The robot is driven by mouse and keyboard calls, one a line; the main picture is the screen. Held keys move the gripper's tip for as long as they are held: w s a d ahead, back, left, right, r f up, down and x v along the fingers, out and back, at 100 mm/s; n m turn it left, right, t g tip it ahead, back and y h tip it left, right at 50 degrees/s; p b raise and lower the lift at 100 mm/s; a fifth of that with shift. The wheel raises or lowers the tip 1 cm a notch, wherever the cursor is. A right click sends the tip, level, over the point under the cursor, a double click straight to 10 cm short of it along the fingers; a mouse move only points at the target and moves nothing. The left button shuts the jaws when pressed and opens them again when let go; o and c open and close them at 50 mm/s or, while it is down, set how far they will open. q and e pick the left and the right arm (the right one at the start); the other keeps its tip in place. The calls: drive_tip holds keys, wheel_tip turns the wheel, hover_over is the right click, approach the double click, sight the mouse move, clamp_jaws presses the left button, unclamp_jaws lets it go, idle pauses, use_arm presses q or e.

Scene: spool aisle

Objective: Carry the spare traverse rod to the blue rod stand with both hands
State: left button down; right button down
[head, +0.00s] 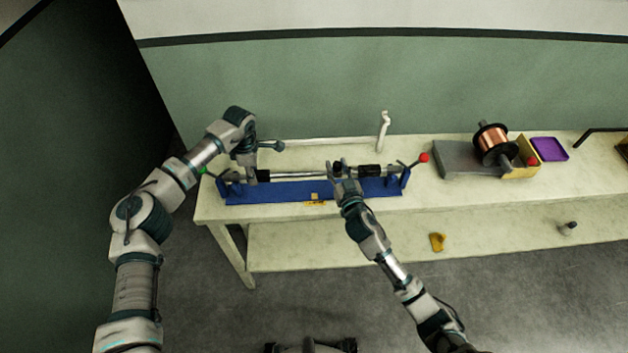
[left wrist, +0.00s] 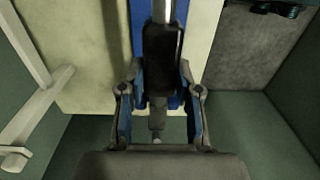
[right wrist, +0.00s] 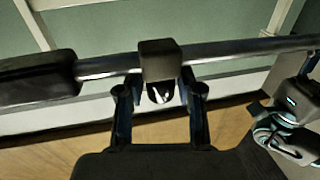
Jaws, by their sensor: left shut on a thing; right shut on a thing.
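The traverse rod is a silvery bar with black grips; its bare middle shows in the head view (head: 300,174). It lies lengthwise above the blue rod stand (head: 290,190) on the bench. Whether its ends rest in the stand's end posts I cannot tell. My left gripper (head: 260,170) is at the rod's left end, its fingers around a black grip (left wrist: 161,60) with a stub end beyond. My right gripper (head: 337,168) is shut on a square black block (right wrist: 160,60) on the rod, left of the right black grip (head: 370,170).
The pale bench (head: 430,190) has a lower shelf. Levers with a red knob (head: 424,158) and a green knob (head: 202,170) stick out at the stand's ends. A copper spool (head: 491,141) on a grey unit and a purple tray (head: 549,149) stand right. A white pipe (head: 384,130) rises behind.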

use_arm(q)
drive_tip(key=shift+f+b, duration=0.3)
drive_tip(key=shift+f, duration=0.25)
use_arm(e)
drive_tip(key=shift+f, duration=0.45)
use_arm(q)
drive_tip(key=c, duration=1.2)
unclamp_jaws()
drive_tip(key=shift+f, duration=0.15)
use_arm(e)
drive_tip(key=c, duration=1.1)
unclamp_jaws()
drive_tip(key=shift+f, duration=0.25)
drive_tip(key=shift+c, duration=0.2)
use_arm(q)
drive_tip(key=o, duration=0.4)
use_arm(e)
drive_tip(key=o, duration=0.4)
drive_tip(key=shift+r, duration=0.15)
use_arm(q)
drive_tip(key=shift+s+r, duration=0.1)
drive_tip(key=shift+r, duration=0.15)
use_arm(e)
drive_tip(key=shift+s+r, duration=0.1)
